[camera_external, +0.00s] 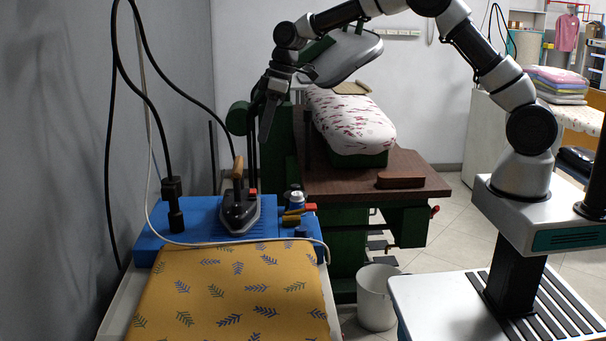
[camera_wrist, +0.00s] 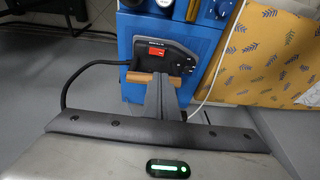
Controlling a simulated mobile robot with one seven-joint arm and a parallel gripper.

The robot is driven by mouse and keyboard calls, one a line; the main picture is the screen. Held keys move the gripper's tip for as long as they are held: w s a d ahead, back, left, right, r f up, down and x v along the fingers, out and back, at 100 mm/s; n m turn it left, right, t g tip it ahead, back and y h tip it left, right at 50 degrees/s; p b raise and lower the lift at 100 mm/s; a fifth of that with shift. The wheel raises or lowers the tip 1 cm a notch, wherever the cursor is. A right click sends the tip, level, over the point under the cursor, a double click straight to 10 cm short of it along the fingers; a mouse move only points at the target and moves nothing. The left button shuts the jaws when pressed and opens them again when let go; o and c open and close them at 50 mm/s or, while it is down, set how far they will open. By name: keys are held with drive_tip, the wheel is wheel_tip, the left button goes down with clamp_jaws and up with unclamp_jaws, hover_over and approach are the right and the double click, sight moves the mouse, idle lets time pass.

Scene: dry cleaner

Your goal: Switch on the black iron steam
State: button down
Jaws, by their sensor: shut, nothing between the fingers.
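The black iron (camera_external: 239,212) rests upright on the blue station in the external view, its wooden handle (camera_external: 238,168) rising at the back. A small red part (camera_external: 252,191) shows beside its body. In the wrist view a black body (camera_wrist: 180,62), seemingly the iron, carries a red panel (camera_wrist: 158,52); the brown handle (camera_wrist: 137,77) shows on both sides of my fingers. My gripper (camera_external: 266,132) is shut and empty, pointing down, above and slightly right of the iron in the external view. In the wrist view my gripper (camera_wrist: 160,82) covers the middle of the handle. Contact cannot be told.
The blue station (camera_external: 184,215) holds a spray can (camera_external: 296,199) and small items right of the iron. A yellow patterned cloth (camera_external: 230,290) covers the board in front. Black cables (camera_external: 118,70) hang at left. A green press (camera_external: 380,160) stands behind; a white bucket (camera_external: 376,300) is on the floor.

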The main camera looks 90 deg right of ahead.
drive_tip(key=p, duration=0.1)
hover_over(253, 193)
drive_tip(key=f, duration=1.2)
drive_tip(key=shift+s+d+f, duration=0.1)
drive_tip(key=shift+s+d, duration=0.3)
drive_tip(key=shift+f, duration=0.65)
drive_tip(key=shift+a+f+b, duration=0.25)
drive_tip(key=shift+f+b, duration=0.35)
drive_tip(key=shift+b, duration=0.1)
drive_tip(key=shift+r+p, duration=0.3)
drive_tip(key=shift+r, duration=0.1)
drive_tip(key=shift+f, duration=0.1)
drive_tip(key=shift+d, duration=0.1)
